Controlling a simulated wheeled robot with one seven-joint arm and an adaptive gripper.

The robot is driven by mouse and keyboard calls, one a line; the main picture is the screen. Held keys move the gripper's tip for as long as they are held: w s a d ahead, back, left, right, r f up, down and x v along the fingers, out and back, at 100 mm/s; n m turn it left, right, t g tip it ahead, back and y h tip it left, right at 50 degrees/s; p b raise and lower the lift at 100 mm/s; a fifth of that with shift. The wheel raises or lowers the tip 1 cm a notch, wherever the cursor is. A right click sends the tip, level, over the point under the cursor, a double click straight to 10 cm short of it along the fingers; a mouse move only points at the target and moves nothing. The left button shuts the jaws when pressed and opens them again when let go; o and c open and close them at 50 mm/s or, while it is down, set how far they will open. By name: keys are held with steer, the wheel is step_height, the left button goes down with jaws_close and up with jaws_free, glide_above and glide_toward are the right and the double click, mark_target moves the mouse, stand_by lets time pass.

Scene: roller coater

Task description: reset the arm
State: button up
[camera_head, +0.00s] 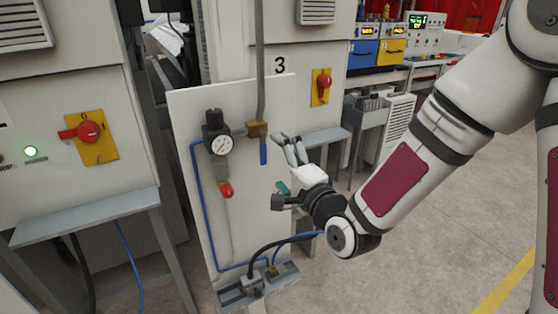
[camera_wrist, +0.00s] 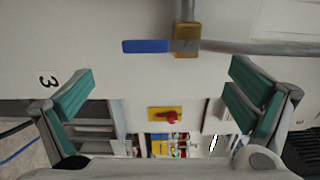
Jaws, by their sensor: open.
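My arm reaches in from the right in the head view, bent at the elbow and wrist. My gripper (camera_head: 284,163) is in front of the white panel, just right of the brass valve (camera_head: 257,130) with its blue handle (camera_head: 263,155). In the wrist view, the teal-padded fingers of my gripper (camera_wrist: 160,92) are spread wide with nothing between them. The blue handle (camera_wrist: 146,46) and brass valve (camera_wrist: 187,39) lie beyond the fingertips, apart from them. The handle lies along the grey pipe's line in the head view.
The white panel (camera_head: 185,130) carries a gauge (camera_head: 221,145), a red-tipped fitting (camera_head: 226,190) and blue tubing. A grey shelf (camera_head: 95,215) stands at left, and another shelf (camera_head: 318,140) is behind my gripper. Red switches (camera_head: 88,131) (camera_head: 323,86) sit on cabinets. Floor (camera_head: 450,220) at right is clear.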

steer(key=s+d+r+n+g+h, duration=0.2)
steer(key=s+d+n+g+h, duration=0.15)
steer(key=d, duration=0.55)
steer(key=s+d+r+n+g+h, duration=0.1)
steer(key=s+d+n+g+h, duration=0.1)
steer(key=s+d+n+h, duration=0.45)
steer(key=s+d+r+g, duration=0.1)
steer(key=s+d, duration=0.2)
steer(key=s, duration=0.3)
steer(key=s+d+r+n+g, duration=0.1)
steer(key=s+d+g, duration=0.1)
steer(key=s, duration=0.5)
steer(key=s+d+g, duration=0.1)
steer(key=s+d, duration=0.2)
steer(key=s, duration=0.3)
steer(key=shift+s+d+r+g, duration=0.3)
steer(key=shift+d+r+g, duration=0.05)
steer(key=shift+d+r, duration=0.05)
